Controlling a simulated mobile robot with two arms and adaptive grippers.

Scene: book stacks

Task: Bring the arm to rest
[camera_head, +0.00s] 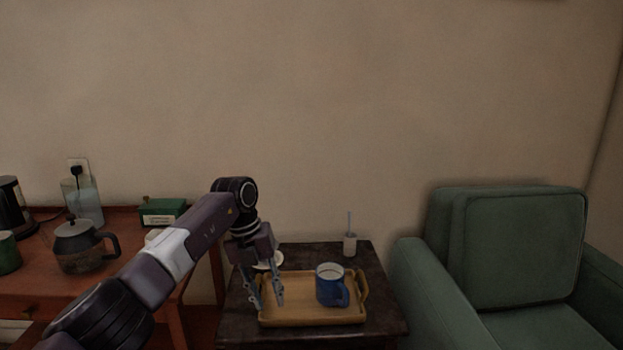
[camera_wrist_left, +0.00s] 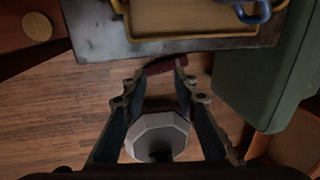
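My left arm reaches in from the lower left in the head view. Its gripper (camera_head: 266,300) points down in front of the left part of the wooden tray (camera_head: 310,318), with its two fingers apart and nothing between them. In the left wrist view the gripper (camera_wrist_left: 160,78) also shows open and empty over the floor, just off the edge of the dark side table (camera_wrist_left: 92,30). A blue mug (camera_head: 330,287) stands upright on the tray, to the right of the gripper. My right gripper is in neither view.
A green armchair (camera_head: 520,250) stands right of the side table. A small white pot with a stick (camera_head: 349,245) stands at the table's back. On the reddish desk (camera_head: 120,222) at left are a glass teapot (camera_head: 76,245) and a green box (camera_head: 162,213).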

